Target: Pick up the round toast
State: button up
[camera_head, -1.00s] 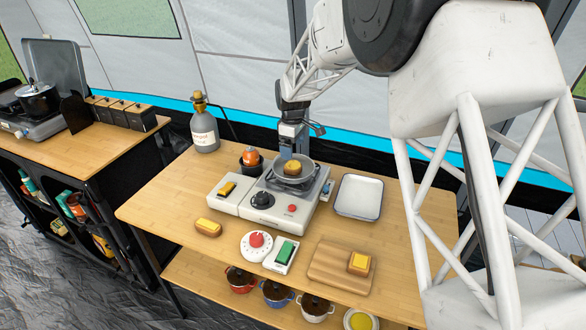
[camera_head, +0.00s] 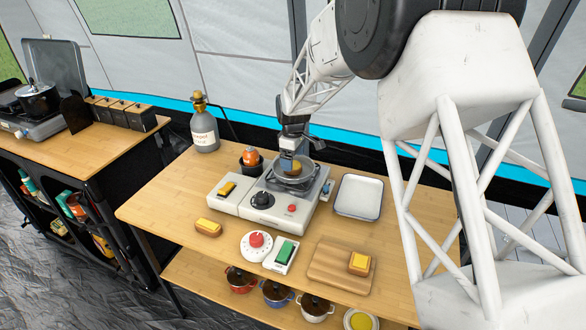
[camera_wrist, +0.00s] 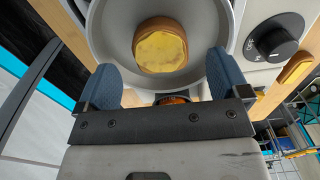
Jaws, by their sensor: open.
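The round toast (camera_wrist: 160,46), browned with a yellow top, lies in the grey pan (camera_wrist: 104,32) in the wrist view. In the head view the toast (camera_head: 295,168) is partly hidden behind my gripper (camera_head: 287,167), inside the pan on the stove. My gripper (camera_wrist: 163,75) is open in the wrist view, its two blue fingers apart. The toast shows beyond the fingertips, between them in the picture, and nothing is held. I cannot tell whether the fingers touch the pan.
The white stove (camera_head: 296,216) has a black knob (camera_head: 262,199). A white tray (camera_head: 358,197) stands to its right. A cutting board (camera_head: 330,268) holds a square toast (camera_head: 359,263). Another toast (camera_head: 207,227) lies at the left front. A bottle (camera_head: 204,130) and an orange-topped cup (camera_head: 250,157) stand behind.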

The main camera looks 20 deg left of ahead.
jog(key=shift+f, duration=1.55)
jog(key=shift+c, duration=0.2)
jog(key=c, duration=1)
jog(key=shift+o, duration=0.2)
jog(key=shift+r, duration=0.1)
jog(key=shift+r, duration=0.75)
notch_tip(320, 180, up, 2)
jog(key=shift+s+d, duration=0.1)
jog(key=shift+s, duration=0.05)
jog(key=s+d+r, duration=0.1)
jog(key=s+d, duration=0.7)
jog(key=s, duration=0.5)
jog(key=shift+d+r, duration=0.15)
jog(key=shift+d, duration=0.2)
